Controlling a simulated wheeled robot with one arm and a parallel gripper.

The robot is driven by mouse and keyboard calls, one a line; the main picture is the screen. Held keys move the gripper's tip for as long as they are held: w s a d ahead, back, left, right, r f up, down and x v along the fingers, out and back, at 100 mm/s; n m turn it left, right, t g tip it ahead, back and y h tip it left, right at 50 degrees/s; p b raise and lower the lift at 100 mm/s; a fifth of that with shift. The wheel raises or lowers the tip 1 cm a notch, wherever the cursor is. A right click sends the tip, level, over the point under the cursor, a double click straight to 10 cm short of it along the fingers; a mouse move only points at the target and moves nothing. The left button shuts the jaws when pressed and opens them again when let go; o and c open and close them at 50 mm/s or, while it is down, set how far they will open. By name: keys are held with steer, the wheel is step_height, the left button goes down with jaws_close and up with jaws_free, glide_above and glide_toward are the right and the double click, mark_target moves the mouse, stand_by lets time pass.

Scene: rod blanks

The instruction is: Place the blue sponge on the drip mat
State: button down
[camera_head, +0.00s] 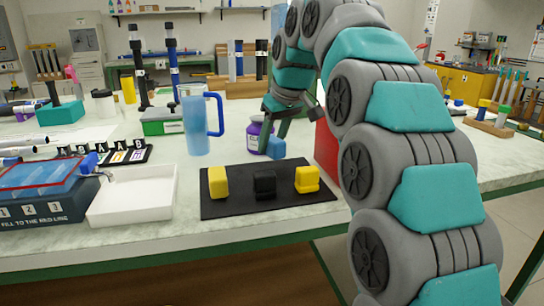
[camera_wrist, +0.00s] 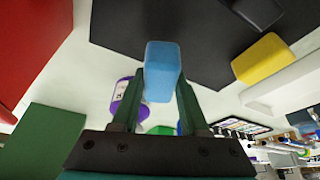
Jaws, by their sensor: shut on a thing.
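The blue sponge (camera_head: 276,149) is between the fingers of my gripper (camera_head: 273,132), just behind the black drip mat (camera_head: 235,205). In the wrist view the blue sponge (camera_wrist: 162,70) sits between the two dark green fingers, and my gripper (camera_wrist: 162,88) is shut on it. Its far end overlaps the edge of the drip mat (camera_wrist: 190,25) there. I cannot tell how high the sponge is above the table. On the mat stand a yellow block (camera_head: 217,182) at left, a black block (camera_head: 264,185) in the middle and another yellow block (camera_head: 306,179) at right.
A purple jar (camera_head: 253,135) stands close behind my gripper. A red box (camera_head: 327,150) is at its right, partly hidden by my arm. A blue jug (camera_head: 197,120) stands behind the mat's left part. A white tray (camera_head: 135,208) lies left of the mat.

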mark_target(277, 140)
steer(key=shift+f, duration=1.9)
steer(key=shift+c, duration=2.1)
jaws_free()
steer(key=shift+f, duration=0.1)
steer(key=v, duration=0.9)
steer(key=shift+p+v, duration=0.55)
steer(key=shift+v, duration=1.15)
steer(key=shift+a, duration=0.1)
